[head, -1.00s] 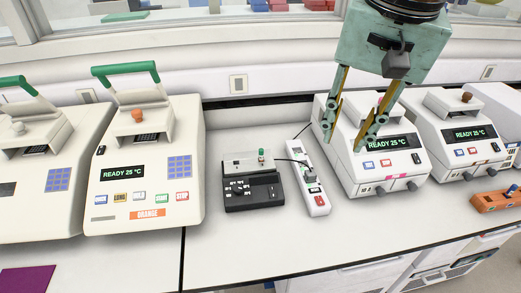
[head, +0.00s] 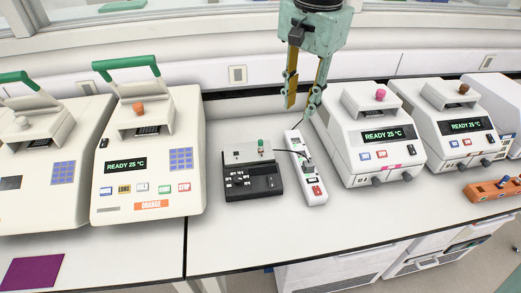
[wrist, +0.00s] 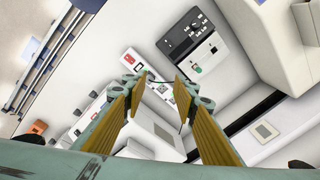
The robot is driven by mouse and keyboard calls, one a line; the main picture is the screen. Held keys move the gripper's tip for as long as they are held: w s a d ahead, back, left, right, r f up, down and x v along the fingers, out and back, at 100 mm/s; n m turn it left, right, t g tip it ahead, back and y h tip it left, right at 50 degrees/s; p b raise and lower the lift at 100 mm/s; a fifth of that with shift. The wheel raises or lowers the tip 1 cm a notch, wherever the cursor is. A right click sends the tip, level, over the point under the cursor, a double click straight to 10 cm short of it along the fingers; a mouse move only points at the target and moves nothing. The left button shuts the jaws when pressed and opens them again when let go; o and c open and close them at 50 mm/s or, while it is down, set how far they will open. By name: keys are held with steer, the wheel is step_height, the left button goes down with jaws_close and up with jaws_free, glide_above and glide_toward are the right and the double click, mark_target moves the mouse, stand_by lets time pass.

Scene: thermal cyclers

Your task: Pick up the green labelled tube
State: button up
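A small tube with a green cap (head: 260,143) stands upright at the back right of a small grey-and-black device (head: 263,184) on the bench. A green spot that looks like its cap (wrist: 197,69) shows on the device in the wrist view. Any label on the tube is too small to read. My gripper (head: 301,106) hangs above and to the right of the tube in the head view, pointing down. Its two fingers are apart with nothing between them, as the wrist view also shows (wrist: 160,82).
A white power strip (head: 315,190) with a cable lies right of the device. Large thermal cyclers (head: 180,200) stand to the left, and smaller ones (head: 352,147) to the right. An orange rack (head: 490,191) is at far right. A purple mat (head: 32,271) lies front left. The bench front is clear.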

steer(key=w+a+f+m+p, duration=0.25)
steer(key=w+a+f, duration=0.3)
steer(key=w, duration=0.35)
steer(key=m+g+p, duration=0.1)
steer(key=m, duration=0.2)
glide_above(260, 141)
step_height(260, 141, down, 7)
steer(key=shift+w+d+n, duration=0.1)
steer(key=shift+n, duration=0.15)
steer(key=shift+f, duration=0.15)
steer(key=shift+f, duration=4.2)
steer(key=shift+f+p, duration=0.4)
steer(key=shift+f, duration=2.2)
steer(key=shift+c, duration=0.4)
